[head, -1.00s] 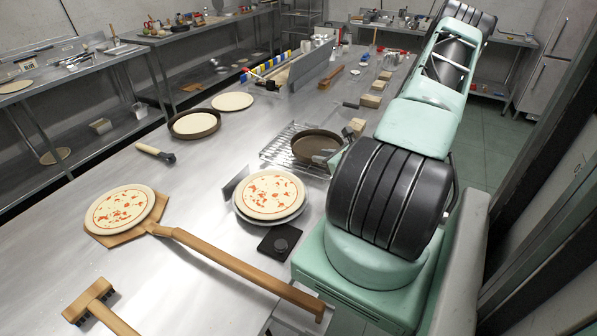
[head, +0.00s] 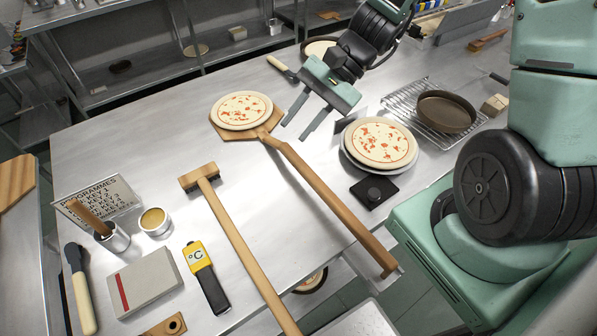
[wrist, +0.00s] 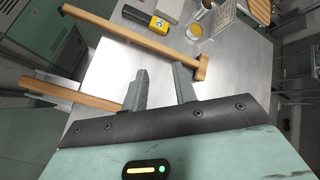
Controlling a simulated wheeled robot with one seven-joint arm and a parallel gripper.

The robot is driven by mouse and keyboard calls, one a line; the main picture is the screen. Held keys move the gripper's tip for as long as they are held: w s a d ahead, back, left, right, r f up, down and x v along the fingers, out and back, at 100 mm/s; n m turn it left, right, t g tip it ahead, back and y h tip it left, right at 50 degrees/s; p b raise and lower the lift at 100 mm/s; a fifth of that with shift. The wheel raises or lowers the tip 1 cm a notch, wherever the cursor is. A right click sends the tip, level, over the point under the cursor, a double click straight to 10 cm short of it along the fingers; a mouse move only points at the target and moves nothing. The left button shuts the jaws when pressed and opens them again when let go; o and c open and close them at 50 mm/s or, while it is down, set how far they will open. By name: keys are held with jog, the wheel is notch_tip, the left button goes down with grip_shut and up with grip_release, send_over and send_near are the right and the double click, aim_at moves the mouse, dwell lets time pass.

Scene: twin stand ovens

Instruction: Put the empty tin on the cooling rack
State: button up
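The empty tin (head: 446,112), a dark round pan with nothing in it, rests on the wire cooling rack (head: 404,98) in the head view. It sits level on the right part of the rack. My gripper (head: 294,130) is left of the rack, above the worktop between the pizza peel and the stacked pizza. Its two fingers are apart with nothing between them. The wrist view also shows the gripper (wrist: 159,72) open and empty, with the peel handle and brush beyond it. Neither tin nor rack shows in the wrist view.
A pizza (head: 241,110) lies on a wooden peel (head: 330,196). Another pizza (head: 380,140) lies on stacked plates beside a black scale (head: 374,191). A long brush (head: 235,235), thermometer (head: 206,277) and pots stand nearer. Wooden blocks (head: 494,105) lie right of the rack.

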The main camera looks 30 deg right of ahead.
jog(key=s+a+r+n+h, duration=0.2)
jog(key=s+a+n+h, duration=0.2)
jog(key=s+n, duration=0.3)
jog(key=s+a+r+n+h, duration=0.3)
jog(key=s+n, duration=0.4)
jog(key=n, duration=0.3)
jog(key=shift+s+a+r+h, duration=0.3)
jog(key=shift+s+a+h, duration=0.1)
jog(key=shift+a+h, duration=0.55)
notch_tip(320, 180, down, 6)
jog(key=b, duration=0.6)
jog(key=shift+f, duration=0.1)
